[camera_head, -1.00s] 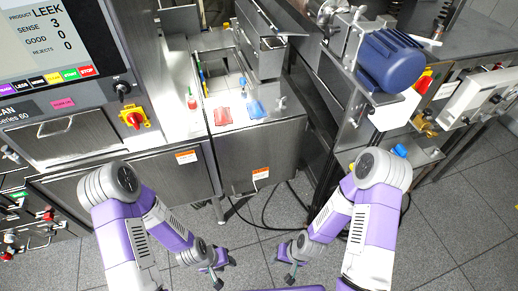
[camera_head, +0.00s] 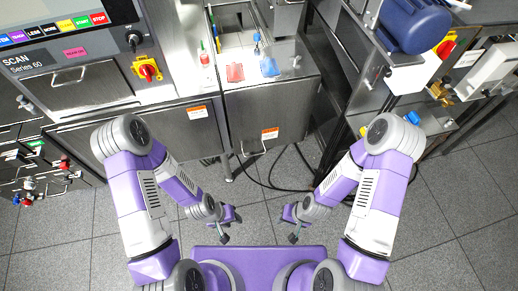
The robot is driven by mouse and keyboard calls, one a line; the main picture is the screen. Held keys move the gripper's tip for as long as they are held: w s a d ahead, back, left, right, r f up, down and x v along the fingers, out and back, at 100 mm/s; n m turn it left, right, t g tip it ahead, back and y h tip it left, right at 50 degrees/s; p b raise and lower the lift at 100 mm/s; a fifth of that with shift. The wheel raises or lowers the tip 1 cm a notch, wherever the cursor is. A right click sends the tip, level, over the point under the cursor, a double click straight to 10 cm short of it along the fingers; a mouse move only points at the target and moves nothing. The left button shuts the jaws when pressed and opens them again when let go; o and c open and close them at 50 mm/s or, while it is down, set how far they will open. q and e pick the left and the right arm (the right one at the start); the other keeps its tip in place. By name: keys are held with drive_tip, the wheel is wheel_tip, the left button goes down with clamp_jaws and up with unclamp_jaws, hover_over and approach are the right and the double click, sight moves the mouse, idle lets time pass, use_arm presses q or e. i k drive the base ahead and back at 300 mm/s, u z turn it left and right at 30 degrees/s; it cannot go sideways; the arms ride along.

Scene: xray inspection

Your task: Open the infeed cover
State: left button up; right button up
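A grey metal housing (camera_head: 281,17), which looks like the infeed cover, is cut off by the top edge of the head view. It sits above the open-topped bay of the steel machine, and its upper part is out of view. My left gripper (camera_head: 229,228) hangs low over the floor in front of the machine, well away from the housing. My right gripper (camera_head: 290,228) is at a similar height to its right. Both look empty and touch nothing. Their fingers are too small to tell whether they are open or shut.
A red piece (camera_head: 235,72) and a blue piece (camera_head: 269,67) lie on the machine's front ledge. A control panel with a red and yellow knob (camera_head: 147,69) is at left. A blue motor (camera_head: 414,24) is at upper right. Black cables (camera_head: 272,186) cross the tiled floor.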

sight(264, 118)
drive_tip(key=k, duration=1.25)
drive_tip(key=u, duration=0.6)
drive_tip(key=i, duration=2.15)
drive_tip(key=z, duration=0.8)
